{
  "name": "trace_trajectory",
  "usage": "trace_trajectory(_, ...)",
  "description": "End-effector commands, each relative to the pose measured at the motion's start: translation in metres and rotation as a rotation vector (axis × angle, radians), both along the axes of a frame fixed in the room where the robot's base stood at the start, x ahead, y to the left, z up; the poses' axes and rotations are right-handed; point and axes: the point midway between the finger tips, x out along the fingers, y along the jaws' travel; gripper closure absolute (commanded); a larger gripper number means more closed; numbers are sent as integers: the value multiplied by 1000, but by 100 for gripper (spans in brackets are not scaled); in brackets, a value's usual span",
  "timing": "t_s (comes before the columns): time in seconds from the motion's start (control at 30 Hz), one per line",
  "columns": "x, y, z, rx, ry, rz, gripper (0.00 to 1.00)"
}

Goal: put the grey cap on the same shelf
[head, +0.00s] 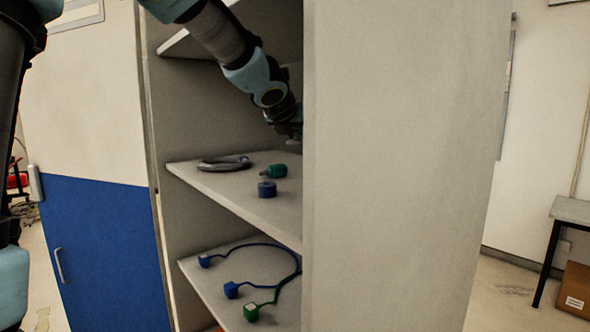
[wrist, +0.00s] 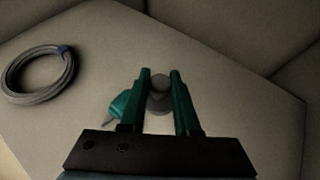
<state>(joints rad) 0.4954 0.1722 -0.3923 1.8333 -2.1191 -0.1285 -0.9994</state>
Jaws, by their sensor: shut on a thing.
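The grey cap (wrist: 160,86) is round and sits between the two green fingers of my gripper (wrist: 160,72) in the wrist view. The fingers are shut on it, above the pale middle shelf (wrist: 90,150). In the head view my gripper reaches into the shelf unit above the middle shelf (head: 225,185), and its tip is partly hidden by the side panel. I cannot make out the cap in that view.
Blue and green connectors on a cable (head: 262,246) lie on the shelf below. The tall side panel (head: 400,170) bounds the right.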

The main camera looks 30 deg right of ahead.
Motion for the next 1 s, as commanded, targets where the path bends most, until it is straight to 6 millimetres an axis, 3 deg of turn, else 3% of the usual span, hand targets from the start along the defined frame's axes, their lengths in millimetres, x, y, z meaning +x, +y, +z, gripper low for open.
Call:
trace_trajectory(0.27,-4,-2,-16,4,4,-10,100)
trace_trajectory(0.4,-2,0,-46,2,5,-6,100)
trace_trajectory(0.73,-2,0,-61,2,4,-6,100)
trace_trajectory(1.0,-2,-1,-92,1,4,-6,100)
